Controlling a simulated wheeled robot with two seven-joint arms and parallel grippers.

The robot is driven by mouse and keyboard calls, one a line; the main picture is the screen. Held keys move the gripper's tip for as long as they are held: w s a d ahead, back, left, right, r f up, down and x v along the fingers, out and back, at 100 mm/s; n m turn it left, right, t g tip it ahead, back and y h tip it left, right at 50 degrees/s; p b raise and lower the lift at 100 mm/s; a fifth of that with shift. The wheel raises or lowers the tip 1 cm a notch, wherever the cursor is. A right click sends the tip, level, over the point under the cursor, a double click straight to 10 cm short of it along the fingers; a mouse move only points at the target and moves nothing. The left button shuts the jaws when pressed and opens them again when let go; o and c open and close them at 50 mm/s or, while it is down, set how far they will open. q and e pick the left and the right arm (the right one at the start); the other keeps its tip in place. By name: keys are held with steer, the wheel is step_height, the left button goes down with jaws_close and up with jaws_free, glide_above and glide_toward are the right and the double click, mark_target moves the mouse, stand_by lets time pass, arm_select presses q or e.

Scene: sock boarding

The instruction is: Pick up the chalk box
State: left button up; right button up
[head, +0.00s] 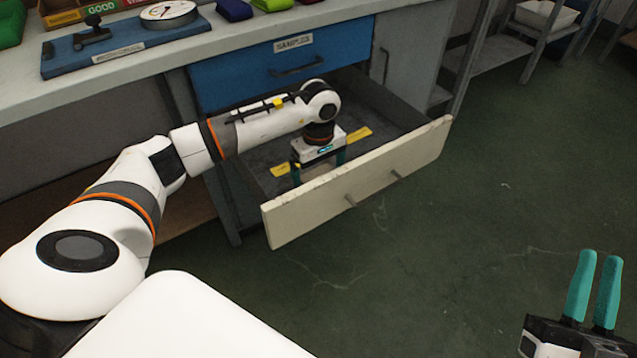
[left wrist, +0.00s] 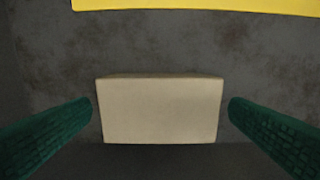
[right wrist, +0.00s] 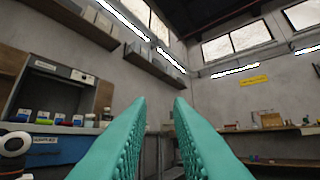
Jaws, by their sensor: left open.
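A plain beige box, which I take to be the chalk box (left wrist: 160,110), lies on the grey floor of the open lower drawer. In the left wrist view it sits between the two green fingers of my left gripper (left wrist: 160,112), with a gap on each side. My left gripper also shows in the head view (head: 319,173), reaching down into the drawer; it is open and holds nothing. The box is mostly hidden there by the gripper. My right gripper (head: 600,264) is open and empty, held up over the floor at the lower right.
The drawer's cream front (head: 420,155) stands pulled out. A yellow flat object (head: 357,135) lies in the drawer beside the box. A closed blue drawer (head: 350,50) labelled SAMPLES sits above. The bench top carries a blue board (head: 125,40) and a round dial (head: 169,12). Green floor is clear at right.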

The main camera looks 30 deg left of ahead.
arm_select(q)
steer(key=shift+f, duration=0.9)
steer(key=c, duration=1)
arm_select(e)
steer(key=shift+s+d+r+t+y, duration=0.1)
steer(key=shift+s+r+t+y, duration=0.4)
steer(key=shift+s+r+t, duration=0.3)
arm_select(q)
steer(key=shift+r, duration=0.1)
steer(key=shift+c, duration=0.2)
arm_select(e)
steer(key=shift+w+h, duration=0.1)
steer(key=shift+h, duration=0.2)
